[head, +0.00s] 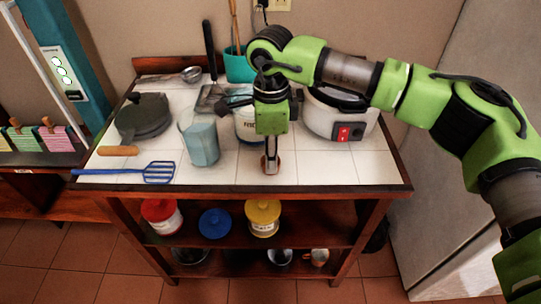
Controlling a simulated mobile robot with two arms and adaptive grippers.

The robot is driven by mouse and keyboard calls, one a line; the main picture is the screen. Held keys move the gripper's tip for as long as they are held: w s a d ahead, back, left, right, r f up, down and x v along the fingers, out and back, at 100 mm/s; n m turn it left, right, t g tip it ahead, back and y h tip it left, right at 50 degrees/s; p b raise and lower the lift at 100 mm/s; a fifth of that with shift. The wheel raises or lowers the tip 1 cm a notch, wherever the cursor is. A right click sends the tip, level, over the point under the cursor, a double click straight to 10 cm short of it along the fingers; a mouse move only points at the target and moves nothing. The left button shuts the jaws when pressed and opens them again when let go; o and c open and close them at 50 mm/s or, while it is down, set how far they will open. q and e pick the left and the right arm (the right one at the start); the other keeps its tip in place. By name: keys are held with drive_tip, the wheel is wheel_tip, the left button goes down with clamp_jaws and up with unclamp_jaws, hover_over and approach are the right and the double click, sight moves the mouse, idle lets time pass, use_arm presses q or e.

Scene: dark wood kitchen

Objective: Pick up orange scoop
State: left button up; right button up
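My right gripper (270,160) points down over the front middle of the white-tiled table top. A small brownish-orange piece shows at its lower tip, close to the tiles; it may be the orange scoop (271,166). The arm and gripper body hide most of it, and I cannot tell whether the fingers are closed on it. My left gripper is not in view.
A blue-white pitcher (203,143) stands left of the gripper, a white cooker (340,122) behind right. A blue slotted turner (158,172), dark pan (143,115) and teal holder (238,68) are also on top. Red (160,213), blue (214,224) and yellow (263,215) lidded jars stand below.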

clamp_jaws()
drive_tip(key=shift+r, duration=0.1)
drive_tip(key=shift+r+p, duration=0.35)
drive_tip(key=shift+r, duration=0.2)
wheel_tip(320, 180, up, 2)
drive_tip(key=shift+r+p, duration=0.2)
drive_tip(key=shift+p, duration=0.5)
drive_tip(key=s+a+r, duration=0.1)
drive_tip(key=s+r, duration=0.8)
drive_tip(key=s, duration=0.5)
drive_tip(key=shift+a+r, duration=0.2)
drive_tip(key=shift+a, duration=0.05)
